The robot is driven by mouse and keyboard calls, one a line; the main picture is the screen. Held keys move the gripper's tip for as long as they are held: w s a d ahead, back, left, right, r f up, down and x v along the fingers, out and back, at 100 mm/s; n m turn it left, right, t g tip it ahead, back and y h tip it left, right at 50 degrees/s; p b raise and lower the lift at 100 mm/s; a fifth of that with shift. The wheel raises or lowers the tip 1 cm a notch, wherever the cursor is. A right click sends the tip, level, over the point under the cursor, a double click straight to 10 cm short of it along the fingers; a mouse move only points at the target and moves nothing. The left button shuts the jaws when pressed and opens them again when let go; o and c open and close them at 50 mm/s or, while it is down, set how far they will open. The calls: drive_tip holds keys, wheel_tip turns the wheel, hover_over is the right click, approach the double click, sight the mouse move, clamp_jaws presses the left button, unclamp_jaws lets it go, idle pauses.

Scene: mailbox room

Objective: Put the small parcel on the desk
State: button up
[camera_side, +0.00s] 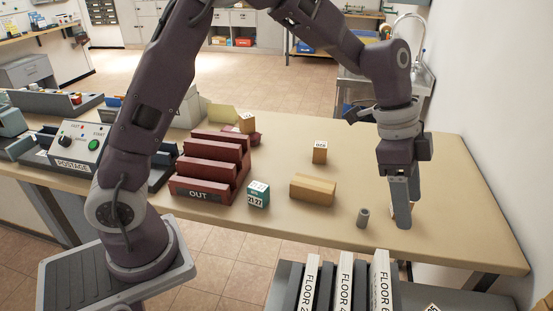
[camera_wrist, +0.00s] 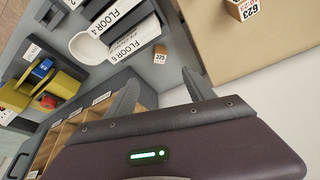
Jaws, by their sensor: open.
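Several small labelled boxes show, and I cannot tell which one is the small parcel. On the desk (camera_side: 450,190), a brown box (camera_side: 320,155) stands upright mid-desk and a teal box (camera_side: 258,195) sits by the OUT rack. A brown box marked 623 (camera_wrist: 242,9) shows at the top of the wrist view. A small labelled box (camera_wrist: 160,52) lies off the desk on a grey surface, beside the floor slots; only a label (camera_side: 432,308) shows there in the side view. My gripper (camera_side: 408,203) is open and empty over the desk's right front; its fingers also show in the wrist view (camera_wrist: 160,82).
A tan block (camera_side: 313,188) and a grey cylinder (camera_side: 362,218) are on the desk left of my gripper. The dark red OUT rack (camera_side: 210,165) stands farther left. FLOOR slots (camera_side: 345,285) are in front of the desk. A wall is at right.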

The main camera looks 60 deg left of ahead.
drive_tip(key=s+a+r+n+t+y, duration=0.1)
drive_tip(key=s+a+r+n+t, duration=0.1)
drive_tip(key=s+a+r+n, duration=0.55)
drive_tip(key=s+a+n+t+y, duration=0.1)
drive_tip(key=s+a, duration=0.3)
drive_tip(key=s, duration=0.6)
drive_tip(key=s+a+n+t+y, duration=0.1)
drive_tip(key=s+a+n, duration=0.3)
drive_tip(key=s, duration=0.5)
drive_tip(key=shift+s+a+r+y, duration=0.35)
drive_tip(key=shift+s+r+y, duration=0.05)
